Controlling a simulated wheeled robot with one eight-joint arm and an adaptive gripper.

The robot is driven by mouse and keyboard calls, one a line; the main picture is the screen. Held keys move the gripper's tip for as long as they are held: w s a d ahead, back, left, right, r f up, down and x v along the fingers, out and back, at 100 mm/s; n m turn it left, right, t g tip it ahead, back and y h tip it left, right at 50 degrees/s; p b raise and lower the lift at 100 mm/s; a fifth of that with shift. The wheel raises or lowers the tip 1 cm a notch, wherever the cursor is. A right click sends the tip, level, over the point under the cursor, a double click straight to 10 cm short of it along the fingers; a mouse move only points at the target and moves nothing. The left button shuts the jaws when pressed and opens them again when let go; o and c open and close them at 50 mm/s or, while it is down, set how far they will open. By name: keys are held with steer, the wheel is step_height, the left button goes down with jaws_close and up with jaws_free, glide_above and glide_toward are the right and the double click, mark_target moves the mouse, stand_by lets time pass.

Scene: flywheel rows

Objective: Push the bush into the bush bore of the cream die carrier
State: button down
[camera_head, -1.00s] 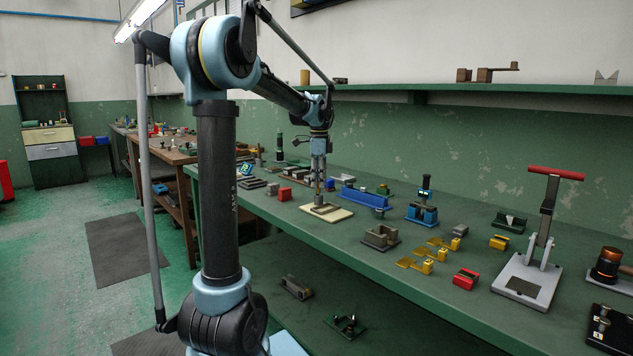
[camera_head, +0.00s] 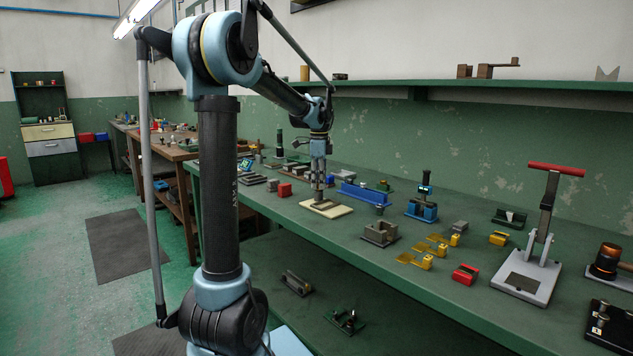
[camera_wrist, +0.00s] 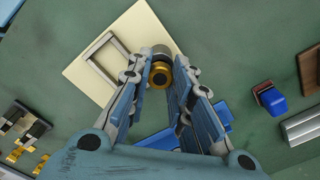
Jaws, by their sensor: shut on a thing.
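The cream die carrier (camera_head: 338,212) lies flat on the green bench, with a grey rectangular frame on it. In the wrist view its cream plate (camera_wrist: 85,75) and the frame (camera_wrist: 91,63) show at upper left. The brass bush (camera_wrist: 159,80) sits between the fingertips of my gripper (camera_wrist: 160,76), with its dark hole facing the camera. A grey round part (camera_wrist: 152,54) shows just beyond the bush at the plate's corner. I cannot tell whether the bush touches it or has entered the bore. In the head view my gripper (camera_head: 319,186) points down over the carrier.
A blue angled block (camera_head: 362,195) stands right of the carrier, close to my gripper. A grey block fixture (camera_head: 381,233) and yellow brackets (camera_head: 415,260) lie nearer the front edge. A red block (camera_head: 284,189) stands to the left. Bare bench shows in front of the carrier.

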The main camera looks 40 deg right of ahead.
steer(key=shift+f, duration=0.5)
steer(key=c, duration=1.4)
jaws_free()
steer(key=shift+o, duration=0.2)
step_height(320, 180, up, 12)
steer(key=shift+w+f, duration=0.1)
